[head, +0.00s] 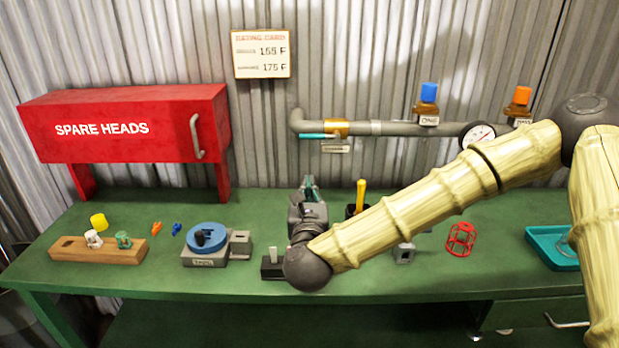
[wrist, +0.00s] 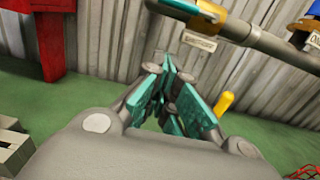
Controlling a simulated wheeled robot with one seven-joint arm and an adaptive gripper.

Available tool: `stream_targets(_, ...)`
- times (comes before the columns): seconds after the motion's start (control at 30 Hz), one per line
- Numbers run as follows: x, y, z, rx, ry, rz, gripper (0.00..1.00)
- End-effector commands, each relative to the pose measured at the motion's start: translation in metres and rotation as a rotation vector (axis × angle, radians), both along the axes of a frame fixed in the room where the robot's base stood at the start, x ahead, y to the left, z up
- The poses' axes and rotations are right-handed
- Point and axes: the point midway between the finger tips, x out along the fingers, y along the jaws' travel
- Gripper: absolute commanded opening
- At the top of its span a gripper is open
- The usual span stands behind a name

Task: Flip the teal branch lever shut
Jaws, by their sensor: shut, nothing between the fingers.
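The teal branch lever (head: 316,135) sticks out to the left of a brass valve body (head: 337,127) on the grey wall pipe. It lies roughly parallel to the pipe, just below it. In the wrist view the teal lever (wrist: 181,7) shows at the top edge, partly cut off, beside the brass body (wrist: 213,10). My gripper (head: 309,186) is below the lever, over the green bench, with its fingers pointing toward the wall. In the wrist view its teal-padded fingers (wrist: 168,68) are closed together and empty, apart from the lever.
A small label plate (head: 336,149) hangs below the valve. A yellow-handled tool (head: 361,194) stands in a dark holder right of my gripper. A red SPARE HEADS box (head: 130,125) is at left; a gauge (head: 478,136) is at right. The wall below the lever looks clear.

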Motion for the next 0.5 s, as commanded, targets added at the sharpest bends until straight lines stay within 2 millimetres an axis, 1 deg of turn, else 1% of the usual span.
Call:
stream_targets(0.1, 0.018, -0.001, 0.003, -0.001, -0.002, -0.003, 0.0)
stream_targets(0.5, 0.084, -0.002, 0.006, -0.002, -0.002, -0.005, 0.0)
